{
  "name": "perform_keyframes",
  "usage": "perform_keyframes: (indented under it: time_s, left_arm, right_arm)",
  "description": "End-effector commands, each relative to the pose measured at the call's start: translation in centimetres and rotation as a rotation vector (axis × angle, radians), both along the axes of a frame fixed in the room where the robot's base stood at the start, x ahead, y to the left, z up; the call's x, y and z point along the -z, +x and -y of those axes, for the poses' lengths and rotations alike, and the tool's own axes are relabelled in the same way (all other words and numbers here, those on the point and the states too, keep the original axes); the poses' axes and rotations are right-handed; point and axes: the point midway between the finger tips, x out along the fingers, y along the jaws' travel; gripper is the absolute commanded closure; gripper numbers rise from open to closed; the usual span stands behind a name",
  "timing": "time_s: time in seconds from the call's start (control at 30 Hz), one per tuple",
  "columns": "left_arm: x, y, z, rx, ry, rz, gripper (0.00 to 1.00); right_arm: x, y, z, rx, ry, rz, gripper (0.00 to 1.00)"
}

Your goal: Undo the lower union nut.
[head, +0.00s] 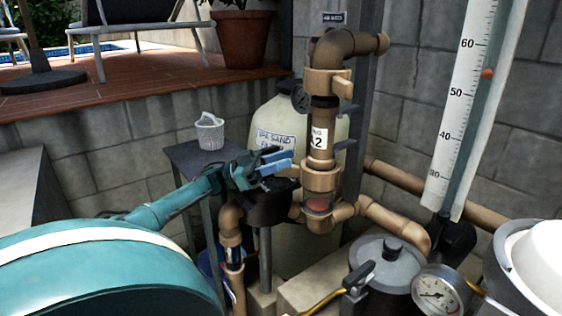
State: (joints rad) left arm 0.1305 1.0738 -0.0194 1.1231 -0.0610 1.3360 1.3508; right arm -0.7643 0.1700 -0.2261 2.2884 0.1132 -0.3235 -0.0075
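The lower union nut (321,178) is a tan collar near the bottom of the upright pipe, below the clear section labelled "A2". Just under it a reddish part (318,204) shows above the bottom elbow. A second tan nut (327,82) with lugs sits higher on the same pipe. My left gripper (284,160) comes in from the left, with its blue fingers pointing right towards the pipe. The fingers look parted, with nothing between them. The tips appear short of the pipe and slightly above the lower nut; depth is hard to judge. My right gripper is not in view.
A sand filter tank (275,118) stands behind the pipe. A dark side table (185,155) holds a white basket (209,132). A lidded grey pot (388,262) and a pressure gauge (438,292) stand at lower right. A tall scale (462,110) rises at right.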

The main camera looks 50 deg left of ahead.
Motion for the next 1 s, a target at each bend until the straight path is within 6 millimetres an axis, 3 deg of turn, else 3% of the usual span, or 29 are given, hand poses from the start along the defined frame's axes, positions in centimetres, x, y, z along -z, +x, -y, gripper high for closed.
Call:
perform_keyframes:
  time_s: [0.27,0.7,1.0]
  left_arm:
    - [0.9,-0.6,-0.9,-0.003,0.000,-0.006,0.65]
    - [4.4,-6.0,-7.5,-0.004,0.001,-0.002,0.65]
    - [5.1,-7.6,-9.4,0.000,0.000,0.000,0.65]
  right_arm:
    - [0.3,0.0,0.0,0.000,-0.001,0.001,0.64]
    - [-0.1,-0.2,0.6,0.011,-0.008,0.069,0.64]
    - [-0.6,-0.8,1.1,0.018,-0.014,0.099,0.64]
